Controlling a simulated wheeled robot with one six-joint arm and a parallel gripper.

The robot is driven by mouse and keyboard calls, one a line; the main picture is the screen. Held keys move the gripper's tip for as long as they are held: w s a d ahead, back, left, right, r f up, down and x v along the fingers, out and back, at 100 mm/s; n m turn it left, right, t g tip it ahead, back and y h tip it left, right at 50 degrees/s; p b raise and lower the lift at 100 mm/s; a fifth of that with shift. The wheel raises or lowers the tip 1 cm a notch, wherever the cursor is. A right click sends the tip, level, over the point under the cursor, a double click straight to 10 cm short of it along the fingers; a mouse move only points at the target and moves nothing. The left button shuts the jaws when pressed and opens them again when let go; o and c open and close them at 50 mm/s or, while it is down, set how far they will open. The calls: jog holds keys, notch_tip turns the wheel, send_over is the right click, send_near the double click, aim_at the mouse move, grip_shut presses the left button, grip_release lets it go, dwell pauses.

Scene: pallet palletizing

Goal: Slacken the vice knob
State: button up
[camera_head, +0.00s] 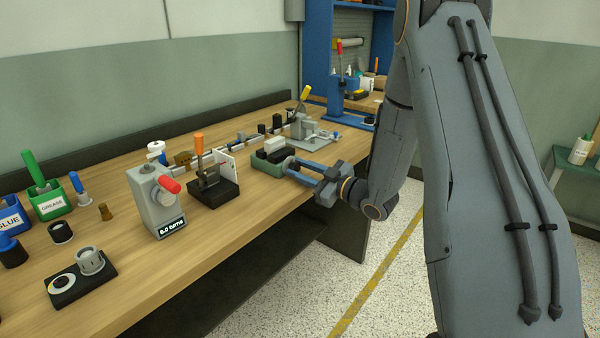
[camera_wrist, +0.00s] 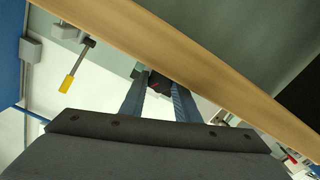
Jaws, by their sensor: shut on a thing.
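The vice (camera_head: 262,165) stands at the bench's front edge, a low green body with black and light grey blocks on top. My gripper (camera_head: 290,168) reaches to its front side from the right, its two blue-grey fingers level with the bench edge. In the wrist view my gripper (camera_wrist: 158,88) has its fingers shut on a dark piece with a small red mark, the vice knob (camera_wrist: 157,84). In the head view the knob is hidden by the fingers.
A green grease bin (camera_head: 50,206) stands far left. The floor right of the bench is clear.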

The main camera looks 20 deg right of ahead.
jog(key=shift+n, duration=0.5)
jog(key=o, duration=1.1)
jog(key=shift+c, duration=0.2)
